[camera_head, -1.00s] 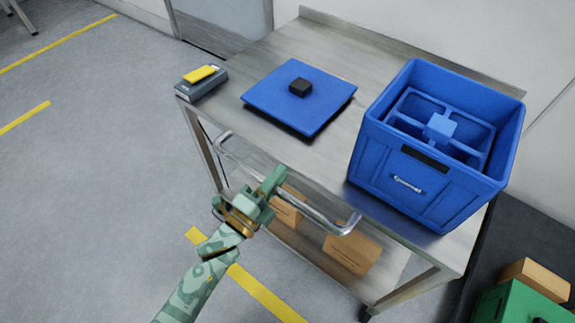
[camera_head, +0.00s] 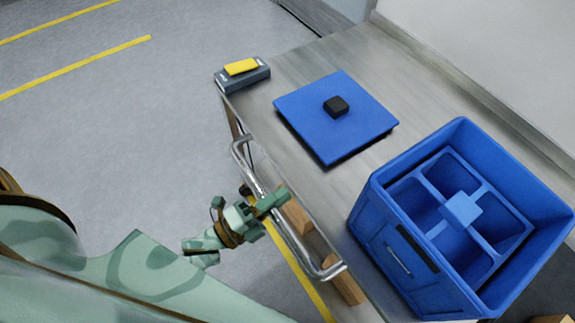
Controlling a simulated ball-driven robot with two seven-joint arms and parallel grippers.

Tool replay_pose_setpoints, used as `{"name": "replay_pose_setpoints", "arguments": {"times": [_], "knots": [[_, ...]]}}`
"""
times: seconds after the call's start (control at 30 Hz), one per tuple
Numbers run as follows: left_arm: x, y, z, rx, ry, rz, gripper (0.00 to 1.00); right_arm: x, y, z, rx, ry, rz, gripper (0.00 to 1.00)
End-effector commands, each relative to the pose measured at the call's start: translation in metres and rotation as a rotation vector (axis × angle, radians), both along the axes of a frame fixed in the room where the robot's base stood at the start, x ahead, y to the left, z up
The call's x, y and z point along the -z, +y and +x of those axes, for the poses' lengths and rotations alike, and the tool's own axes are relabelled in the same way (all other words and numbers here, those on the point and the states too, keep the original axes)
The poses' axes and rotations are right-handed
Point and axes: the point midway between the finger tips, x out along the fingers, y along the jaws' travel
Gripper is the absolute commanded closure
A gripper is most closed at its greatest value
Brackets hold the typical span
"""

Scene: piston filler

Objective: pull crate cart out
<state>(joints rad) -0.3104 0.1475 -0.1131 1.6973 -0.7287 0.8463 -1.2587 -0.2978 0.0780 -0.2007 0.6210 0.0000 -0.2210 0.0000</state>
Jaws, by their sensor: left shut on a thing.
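The crate cart is a steel cart with a flat top (camera_head: 285,125) and a bent metal handle (camera_head: 290,232) along its near left side. My left gripper (camera_head: 266,207) is shut on the handle near its middle. A blue crate (camera_head: 378,262) with a divided insert (camera_head: 461,210) stands on the cart top at the right. A flat blue lid (camera_head: 305,116) with a black block (camera_head: 336,107) on it lies on the top, left of the crate. My right gripper is not in view.
A grey box with a yellow piece (camera_head: 241,67) sits at the cart's far left corner. Cardboard boxes (camera_head: 297,216) show on the lower shelf. A pale wall (camera_head: 490,60) stands behind the cart. The floor at the left is clear, with yellow lines (camera_head: 75,68).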

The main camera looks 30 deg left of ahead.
Motion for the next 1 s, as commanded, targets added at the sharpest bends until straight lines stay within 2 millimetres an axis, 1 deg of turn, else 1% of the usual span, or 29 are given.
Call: {"name": "replay_pose_setpoints", "arguments": {"times": [0.1, 0.4, 0.43, 0.5, 1.0], "knots": [[0.0018, 0.0016, -0.003, 0.0, 0.004, 0.003, 1.0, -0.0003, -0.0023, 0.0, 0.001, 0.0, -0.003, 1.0], [0.002, 0.0017, -0.0031, 0.0, 0.004, 0.003, 1.0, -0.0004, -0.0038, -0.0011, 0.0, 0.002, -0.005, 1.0], [0.0021, 0.0017, -0.0031, 0.0, 0.004, 0.003, 0.75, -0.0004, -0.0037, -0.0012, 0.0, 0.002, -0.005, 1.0], [0.0018, 0.0016, -0.003, 0.0, 0.004, 0.003, 0.59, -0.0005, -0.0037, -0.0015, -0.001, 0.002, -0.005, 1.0], [0.0005, 0.0017, -0.003, 0.0, 0.001, 0.001, 0.59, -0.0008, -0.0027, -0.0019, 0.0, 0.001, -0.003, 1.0]]}}
